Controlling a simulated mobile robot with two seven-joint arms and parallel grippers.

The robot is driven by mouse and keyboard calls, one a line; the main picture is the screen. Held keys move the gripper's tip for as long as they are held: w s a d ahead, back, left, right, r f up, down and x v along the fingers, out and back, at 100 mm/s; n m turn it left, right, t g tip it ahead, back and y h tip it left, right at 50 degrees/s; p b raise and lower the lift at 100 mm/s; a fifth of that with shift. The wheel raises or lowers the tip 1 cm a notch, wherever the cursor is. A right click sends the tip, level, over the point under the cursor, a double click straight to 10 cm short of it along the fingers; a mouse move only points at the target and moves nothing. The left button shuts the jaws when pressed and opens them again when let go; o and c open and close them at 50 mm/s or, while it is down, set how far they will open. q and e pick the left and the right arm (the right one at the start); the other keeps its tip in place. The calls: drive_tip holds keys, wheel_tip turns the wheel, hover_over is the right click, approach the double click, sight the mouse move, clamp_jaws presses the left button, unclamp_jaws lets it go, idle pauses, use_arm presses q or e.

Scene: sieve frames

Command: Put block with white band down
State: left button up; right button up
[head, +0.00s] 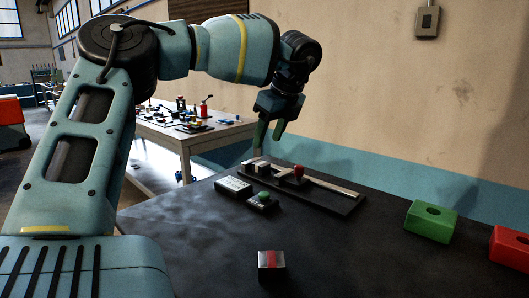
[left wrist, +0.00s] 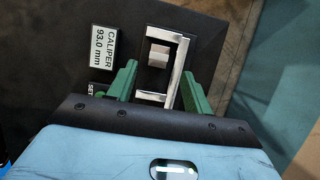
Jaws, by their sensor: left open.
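A small grey block with a pale band (left wrist: 158,56) sits between the jaws of the caliper in the left wrist view. It looks apart from both fingers. The caliper (left wrist: 182,52) is a pale metal frame on a dark base, and in the head view its long dark base (head: 335,199) lies along the table's back edge. My left gripper (head: 269,136) is open above the caliper's left end. In the left wrist view its two green fingers (left wrist: 159,75) stand apart on either side of the caliper frame. My right gripper is not in view.
A display (left wrist: 108,47) reads "CALIPER 93.0 mm". A green button (head: 263,195) and a red knob (head: 298,171) are nearby. A red-banded block (head: 271,263) stands at the front. Green (head: 431,221) and red (head: 510,247) boxes are at right. The table's middle is clear.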

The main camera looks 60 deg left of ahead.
use_arm(q)
drive_tip(key=v, duration=0.5)
